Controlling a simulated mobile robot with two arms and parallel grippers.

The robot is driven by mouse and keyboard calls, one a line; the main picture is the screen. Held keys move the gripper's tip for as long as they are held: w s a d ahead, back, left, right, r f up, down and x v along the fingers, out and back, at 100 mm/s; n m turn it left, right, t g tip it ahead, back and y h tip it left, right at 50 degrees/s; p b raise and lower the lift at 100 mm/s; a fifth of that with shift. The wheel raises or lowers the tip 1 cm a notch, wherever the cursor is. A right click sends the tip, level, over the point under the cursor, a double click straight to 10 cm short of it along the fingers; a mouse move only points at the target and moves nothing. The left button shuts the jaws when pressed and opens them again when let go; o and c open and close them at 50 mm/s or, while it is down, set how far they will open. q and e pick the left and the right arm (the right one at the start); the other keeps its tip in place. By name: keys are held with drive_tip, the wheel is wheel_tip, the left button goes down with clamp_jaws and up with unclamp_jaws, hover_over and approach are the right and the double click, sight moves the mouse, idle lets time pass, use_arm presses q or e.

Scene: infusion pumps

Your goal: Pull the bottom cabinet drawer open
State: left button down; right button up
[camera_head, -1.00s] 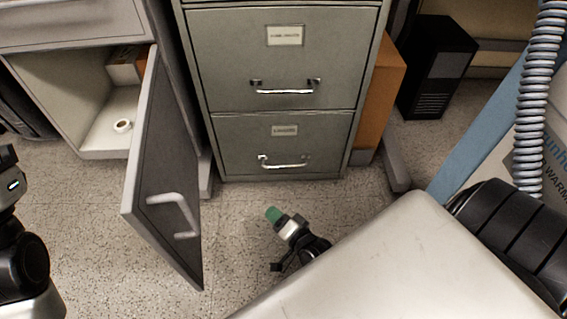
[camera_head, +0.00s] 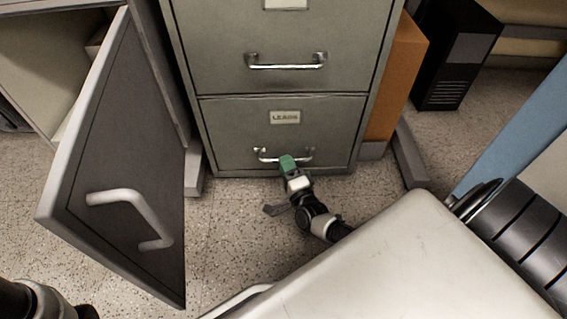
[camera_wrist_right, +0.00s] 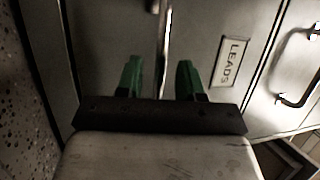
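The bottom drawer (camera_head: 230,133) of the grey metal cabinet is shut and carries a "LEADS" label (camera_head: 285,117). Its metal handle (camera_head: 264,155) is partly hidden behind my right gripper (camera_head: 288,163). In the right wrist view, my right gripper (camera_wrist_right: 160,78) has its two green fingers spread apart. The handle (camera_wrist_right: 164,45) runs lengthwise in the picture, in line with the gap between the fingers. I cannot tell whether the fingertips reach around it or touch it. My left gripper is not in view.
An open grey cabinet door (camera_head: 125,160) with a light handle (camera_head: 135,205) stands at the left. The upper drawer (camera_head: 280,30) is shut. An orange-brown box (camera_head: 398,80) and a black case (camera_head: 455,60) stand to the right. Speckled floor (camera_head: 235,225) is clear before the cabinet.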

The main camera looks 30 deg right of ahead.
drive_tip(key=shift+x, duration=1.1)
clamp_jaws()
